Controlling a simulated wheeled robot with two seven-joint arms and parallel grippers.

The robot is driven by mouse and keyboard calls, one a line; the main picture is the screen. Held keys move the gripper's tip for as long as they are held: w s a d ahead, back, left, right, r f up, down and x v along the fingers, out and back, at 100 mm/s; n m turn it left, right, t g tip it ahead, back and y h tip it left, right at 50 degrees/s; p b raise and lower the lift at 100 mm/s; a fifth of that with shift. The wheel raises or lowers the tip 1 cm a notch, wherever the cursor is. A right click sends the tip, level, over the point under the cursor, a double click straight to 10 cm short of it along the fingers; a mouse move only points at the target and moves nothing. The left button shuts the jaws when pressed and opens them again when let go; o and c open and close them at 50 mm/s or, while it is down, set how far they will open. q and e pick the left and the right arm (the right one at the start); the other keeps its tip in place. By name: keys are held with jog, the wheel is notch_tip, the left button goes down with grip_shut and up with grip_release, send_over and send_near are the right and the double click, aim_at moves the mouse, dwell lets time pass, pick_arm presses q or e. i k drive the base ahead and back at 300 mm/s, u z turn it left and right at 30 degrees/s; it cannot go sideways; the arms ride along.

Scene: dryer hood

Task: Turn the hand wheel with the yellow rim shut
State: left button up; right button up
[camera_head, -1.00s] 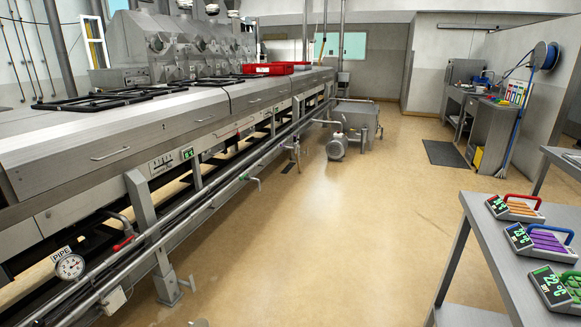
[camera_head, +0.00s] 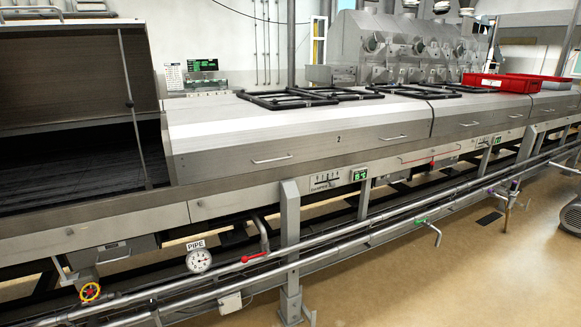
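The hand wheel with the yellow rim (camera_head: 90,292) is small and sits at the lower left, on the pipework below the dryer's front edge. Its hub looks dark red. I cannot tell from here how far it is turned. A round white gauge (camera_head: 199,261) under a "PIPE" label is to its right on the same pipe run. Neither of my grippers is in view.
The long steel dryer (camera_head: 330,130) fills the scene, with an open hood (camera_head: 75,60) at the left. Pipes (camera_head: 330,256) run along its front. A red-handled lever (camera_head: 257,257) and a green-handled valve (camera_head: 422,221) are on them. Clear floor (camera_head: 450,275) lies at the lower right.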

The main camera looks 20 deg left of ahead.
aim_at(91, 292)
jog(key=u, duration=0.75)
jog(key=i, duration=1.2)
jog(key=u, duration=0.55)
